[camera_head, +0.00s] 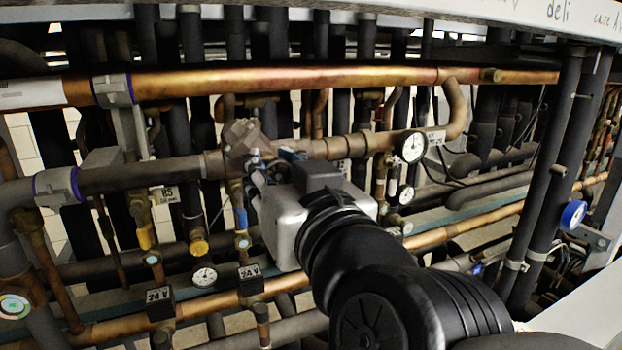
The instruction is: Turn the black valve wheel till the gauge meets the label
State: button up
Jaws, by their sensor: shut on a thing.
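My gripper (258,167) reaches in from the lower right, its silver body covering the middle of the pipework. Its fingers are at a brass valve body (243,138) on the dark horizontal pipe. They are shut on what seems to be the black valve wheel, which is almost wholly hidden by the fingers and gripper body. A round white-faced gauge (413,147) sits right of the gripper on the same pipe run. A small white label (435,138) is just right of it. The gauge's needle and the label's print are too small to read.
Smaller gauges hang at lower left (204,276) and below the main gauge (405,195). A long copper pipe (300,78) crosses above my gripper. Black boxes marked 24 V (160,303) sit at lower left. Thick vertical black pipes (545,170) stand at right. Free room is tight.

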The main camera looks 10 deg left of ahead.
jog(key=shift+m, duration=0.7)
jog(key=o, duration=1.2)
jog(key=v, duration=0.7)
jog(key=shift+s+d, duration=0.15)
jog(key=shift+s, duration=0.05)
jog(key=shift+f, duration=0.1)
